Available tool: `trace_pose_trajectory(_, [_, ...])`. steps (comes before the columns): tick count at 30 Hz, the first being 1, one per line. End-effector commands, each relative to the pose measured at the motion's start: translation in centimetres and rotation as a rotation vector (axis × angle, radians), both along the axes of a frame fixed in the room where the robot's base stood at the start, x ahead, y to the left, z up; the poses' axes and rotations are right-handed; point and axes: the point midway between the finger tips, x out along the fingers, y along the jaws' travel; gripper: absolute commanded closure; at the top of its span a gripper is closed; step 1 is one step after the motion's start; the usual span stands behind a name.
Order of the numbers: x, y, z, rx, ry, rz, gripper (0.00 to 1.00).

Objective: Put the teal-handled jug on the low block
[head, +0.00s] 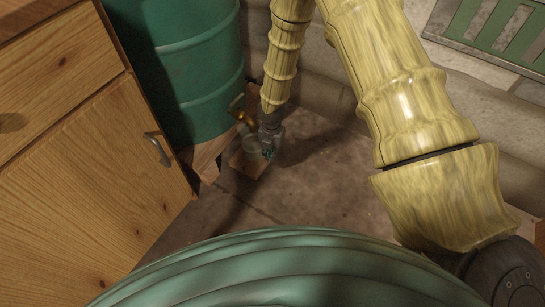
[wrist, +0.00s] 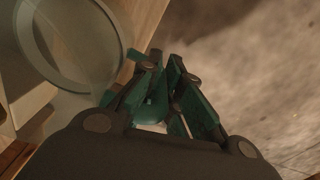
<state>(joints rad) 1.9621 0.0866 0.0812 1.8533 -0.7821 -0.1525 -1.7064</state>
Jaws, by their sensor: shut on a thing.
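The clear jug (head: 251,144) appears upright below the brass tap at the far end of the floor. My gripper (head: 268,149) is at its right side, shut on its teal handle. In the wrist view the jug's round rim and clear wall (wrist: 72,50) fill the upper left, and the teal handle (wrist: 152,113) is between my fingers (wrist: 164,68). The low wooden block (head: 245,166) shows under and in front of the jug. I cannot tell whether the jug's base touches it. My gripper and the jug hide part of the block.
A large teal drum (head: 194,65) with a brass tap (head: 240,111) stands on a wooden support (head: 207,160) just behind and left of the jug. A wooden cabinet (head: 85,160) stands on the left. A stone wall (head: 325,75) is behind. The floor (head: 300,195) in front is clear.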

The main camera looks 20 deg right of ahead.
Motion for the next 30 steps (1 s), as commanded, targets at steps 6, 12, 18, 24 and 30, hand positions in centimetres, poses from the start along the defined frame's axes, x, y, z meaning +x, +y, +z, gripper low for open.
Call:
trace_pose_trajectory(6, [-0.11, -0.07, -1.62, 0.000, 0.000, -0.001, 1.00])
trace_pose_trajectory(12, [-0.14, -0.09, -1.50, -0.001, 0.001, -0.001, 1.00])
trace_pose_trajectory(18, [-0.17, -0.10, -1.77, -0.001, 0.001, 0.000, 0.90])
trace_pose_trajectory(24, [-0.17, -0.10, -1.77, -0.001, 0.001, -0.001, 0.73])
trace_pose_trajectory(30, [-0.15, -0.10, -1.06, 0.000, 0.000, -0.001, 0.71])
